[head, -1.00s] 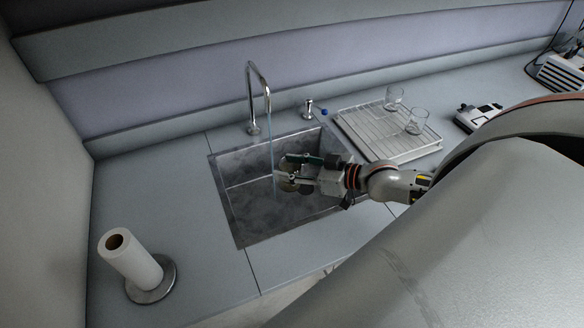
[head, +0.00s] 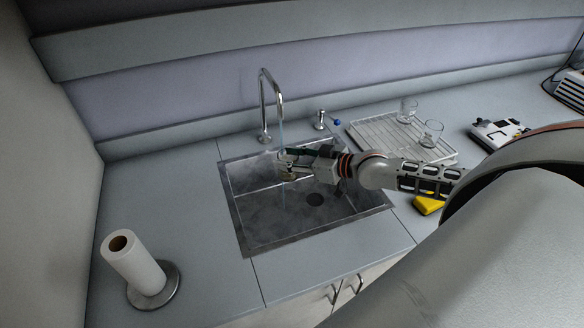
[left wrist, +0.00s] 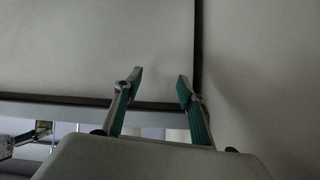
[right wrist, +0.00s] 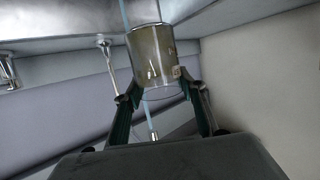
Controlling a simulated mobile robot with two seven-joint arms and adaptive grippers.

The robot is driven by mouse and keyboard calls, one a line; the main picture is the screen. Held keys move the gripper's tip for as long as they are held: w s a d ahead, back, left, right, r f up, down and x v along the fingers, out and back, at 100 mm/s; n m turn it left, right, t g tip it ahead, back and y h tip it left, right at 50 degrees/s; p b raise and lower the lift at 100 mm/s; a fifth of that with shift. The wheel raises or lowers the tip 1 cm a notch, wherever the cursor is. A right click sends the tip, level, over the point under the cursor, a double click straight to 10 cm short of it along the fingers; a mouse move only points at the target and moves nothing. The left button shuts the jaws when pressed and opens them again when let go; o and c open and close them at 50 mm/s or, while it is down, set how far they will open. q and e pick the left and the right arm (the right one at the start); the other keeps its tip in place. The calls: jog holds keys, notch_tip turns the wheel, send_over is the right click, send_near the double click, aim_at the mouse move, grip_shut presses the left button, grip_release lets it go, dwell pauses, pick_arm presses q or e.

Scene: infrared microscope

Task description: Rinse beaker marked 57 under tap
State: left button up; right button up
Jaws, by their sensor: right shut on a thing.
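My right gripper (head: 288,161) is shut on a small beaker (right wrist: 152,55) over the sink (head: 262,230). The right wrist view shows the beaker between both fingers; its glass looks brownish, with small marks that I cannot read. The tap (head: 264,95) stands behind the sink, and its thin blue water stream (head: 281,132) runs down at the beaker. The stream also shows on both sides of the beaker in the right wrist view, so I cannot tell how much enters it. My left gripper (left wrist: 160,82) is open and empty, facing a pale panel; it is outside the head view.
A drying rack (head: 375,135) with two glass beakers (head: 431,133) stands right of the sink. A yellow sponge (head: 428,205) lies near its front right. A paper roll (head: 135,265) stands at the front left.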

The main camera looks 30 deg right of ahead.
aim_at(289, 151)
jog(key=shift+w+d+f+b, duration=0.2)
jog(key=shift+w+b, duration=0.1)
jog(key=shift+w, duration=0.2)
jog(key=shift+w+b, duration=0.35)
jog(key=w+b, duration=0.2)
jog(key=b, duration=0.1)
jog(key=shift+w+d+f, duration=0.3)
jog(key=shift+w+d, duration=0.05)
jog(key=shift+w, duration=0.05)
pick_arm(q)
notch_tip(289, 151, down, 7)
jog(key=b, duration=0.1)
jog(key=shift+s+d+b, duration=0.2)
jog(key=shift+s+b, duration=0.15)
jog(key=shift+b, duration=0.05)
pick_arm(e)
jog(key=shift+w+d, duration=0.2)
jog(key=shift+w, duration=0.55)
pick_arm(q)
jog(key=shift+w+r, duration=0.1)
jog(key=shift+f, duration=0.25)
jog(key=shift+r, duration=0.15)
pick_arm(e)
jog(key=shift+r, duration=0.1)
